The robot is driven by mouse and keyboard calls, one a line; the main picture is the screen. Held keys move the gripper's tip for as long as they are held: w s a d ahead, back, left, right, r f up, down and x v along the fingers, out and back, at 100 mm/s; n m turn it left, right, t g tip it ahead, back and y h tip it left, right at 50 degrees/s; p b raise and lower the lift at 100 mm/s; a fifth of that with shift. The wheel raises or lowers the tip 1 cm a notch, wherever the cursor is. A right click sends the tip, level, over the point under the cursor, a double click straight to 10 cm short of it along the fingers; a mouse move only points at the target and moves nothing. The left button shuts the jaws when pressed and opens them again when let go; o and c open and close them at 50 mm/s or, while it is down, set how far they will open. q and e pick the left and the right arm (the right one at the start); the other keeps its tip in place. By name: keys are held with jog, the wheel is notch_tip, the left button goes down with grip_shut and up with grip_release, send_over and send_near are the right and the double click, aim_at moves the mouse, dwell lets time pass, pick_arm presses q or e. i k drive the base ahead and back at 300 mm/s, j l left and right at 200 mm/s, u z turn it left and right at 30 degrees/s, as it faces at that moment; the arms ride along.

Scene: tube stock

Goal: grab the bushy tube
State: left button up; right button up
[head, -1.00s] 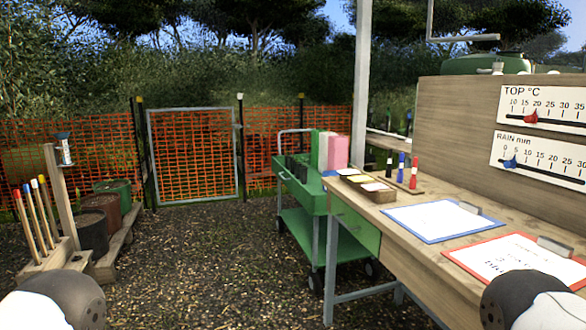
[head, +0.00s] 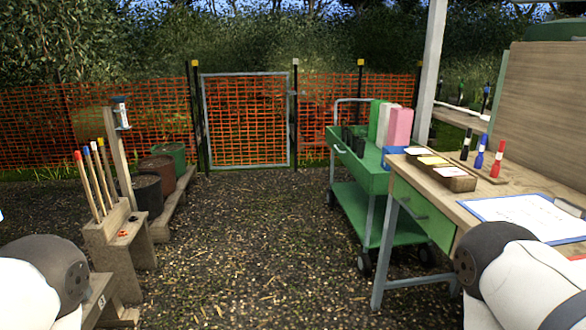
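I cannot make out a bushy tube in the head view. Small dark containers (head: 353,138) sit in the top tray of the green cart (head: 362,176), too small to tell what they hold. Neither of my grippers shows. Only a rounded white and dark grey part of my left arm at the lower left and of my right arm at the lower right are in view.
A wooden bench (head: 510,197) with a blue clipboard (head: 520,215) and markers stands at the right. A wooden stand with coloured-tip stakes (head: 92,182) and several bins (head: 148,194) are at the left. Open gravel (head: 250,240) leads to a mesh gate (head: 245,120).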

aim_at(348, 132)
jog(key=i+u, duration=0.1)
jog(key=i, duration=2.3)
jog(key=i+z, duration=0.15)
jog(key=i, duration=0.45)
jog(key=i+z, duration=0.15)
jog(key=i, duration=0.45)
jog(key=i+j+z, duration=0.15)
jog(key=i, duration=0.45)
jog(key=i+j+z, duration=0.15)
jog(key=i, duration=0.4)
